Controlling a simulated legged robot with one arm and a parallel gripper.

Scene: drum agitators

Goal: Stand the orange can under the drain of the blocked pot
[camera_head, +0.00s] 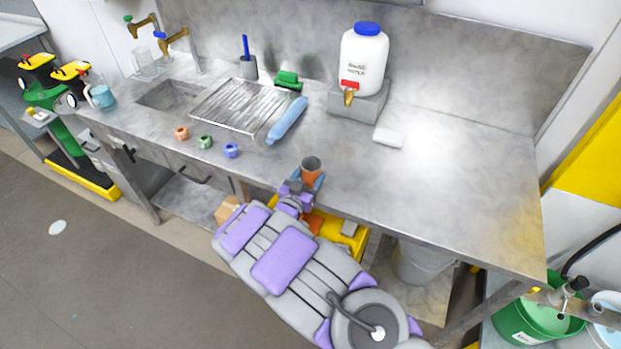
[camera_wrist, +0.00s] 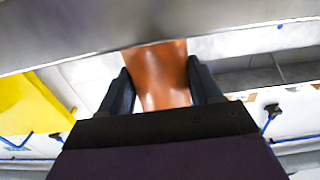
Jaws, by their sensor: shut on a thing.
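The orange can (camera_head: 311,169) is upright with its open top facing up, at the front edge of the steel bench in the head view. My gripper (camera_head: 308,183) is shut on it. In the wrist view the can (camera_wrist: 158,78) sits between my two dark fingers (camera_wrist: 160,85), and its upper end is hidden by or meets a grey edge. I cannot tell which vessel is the blocked pot. A white jug with a blue lid (camera_head: 362,58) and a brass tap (camera_head: 349,95) stands on a grey block. Green drums show at the left (camera_head: 66,125) and right (camera_head: 528,320).
The steel bench (camera_head: 440,190) is clear at its right and front middle. A yellow thing (camera_head: 352,238) and a grey bucket (camera_head: 420,265) are below.

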